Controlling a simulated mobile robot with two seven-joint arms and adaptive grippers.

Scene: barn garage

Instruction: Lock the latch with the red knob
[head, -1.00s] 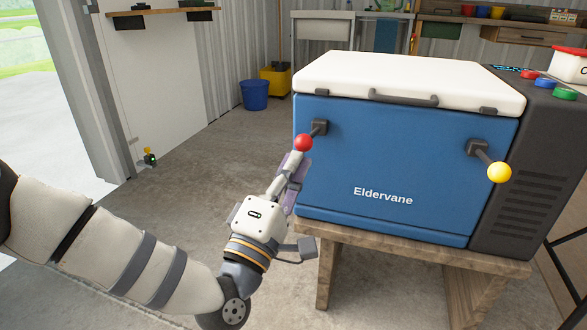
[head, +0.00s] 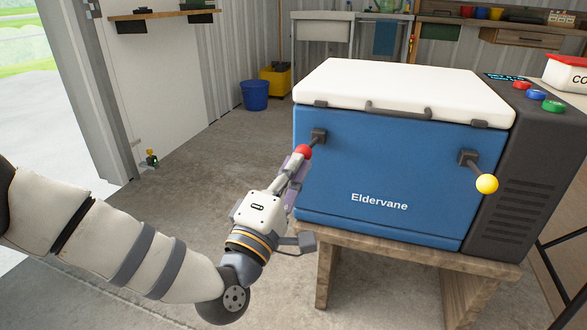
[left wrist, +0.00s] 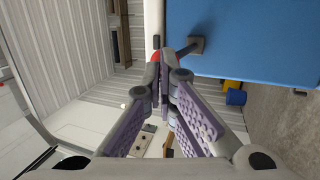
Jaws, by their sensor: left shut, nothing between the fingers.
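A blue cooler-like box (head: 385,165) marked "Eldervane" has a white lid (head: 400,85) that is down. The latch with the red knob (head: 304,151) is on the left of its front, its arm (head: 318,137) slanting down and left from a dark mount. My left gripper (head: 300,165) is shut and empty, its fingertips just below the red knob and covering part of it. In the left wrist view the red knob (left wrist: 156,56) shows partly behind the shut fingertips; I cannot tell whether they touch it. My right gripper is not in view.
A second latch with a yellow knob (head: 487,184) is on the right of the front. The box stands on a wooden table (head: 400,245). A dark side panel has coloured buttons (head: 536,94).

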